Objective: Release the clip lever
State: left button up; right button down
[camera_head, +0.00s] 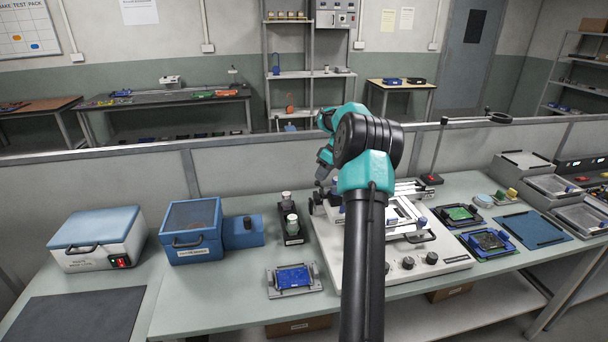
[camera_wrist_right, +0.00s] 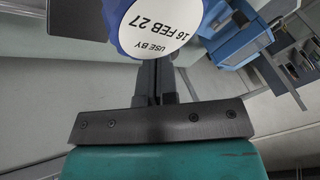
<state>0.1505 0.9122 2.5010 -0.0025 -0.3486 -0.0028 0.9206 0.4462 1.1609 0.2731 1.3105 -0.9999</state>
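My right gripper (camera_wrist_right: 158,78) shows in the right wrist view with its dark fingers almost together. Its fingertips are hidden behind a round blue-sided piece with a white label (camera_wrist_right: 160,22) reading "USE BY 16 FEB 27". I cannot tell whether the fingers touch that piece. In the head view my right arm reaches over the white fixture board (camera_head: 455,262), and its teal wrist hides the fingertips and part of the board. I cannot pick out the clip lever with certainty. A dark handle (camera_head: 420,237) shows on the board right of my arm. My left gripper is not in view.
Left of the board are a black rack (camera_head: 294,238) with white-topped vials, a blue board in a metal holder (camera_head: 293,278), a blue case (camera_head: 192,230) and a white box with a blue lid (camera_head: 97,238). Green boards (camera_head: 459,213) and trays stand at right. A low partition runs behind.

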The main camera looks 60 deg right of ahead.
jog(key=n, duration=0.2)
jog(key=w+a+n+g+y, duration=0.1)
jog(key=shift+a+n, duration=0.2)
jog(key=shift+n, duration=0.2)
jog(key=n, duration=0.1)
jog(key=a+n+g, duration=0.1)
jog(key=shift+w+n+g+y, duration=0.15)
jog(key=shift+n+g+y, duration=0.15)
jog(key=n, duration=0.1)
jog(key=a+n+g, duration=0.1)
jog(key=n, duration=0.1)
jog(key=shift+a, duration=0.25)
jog(key=shift+s+d, duration=0.2)
jog(key=shift+s, duration=0.55)
jog(key=v, duration=0.7)
jog(key=shift+d+r, duration=0.15)
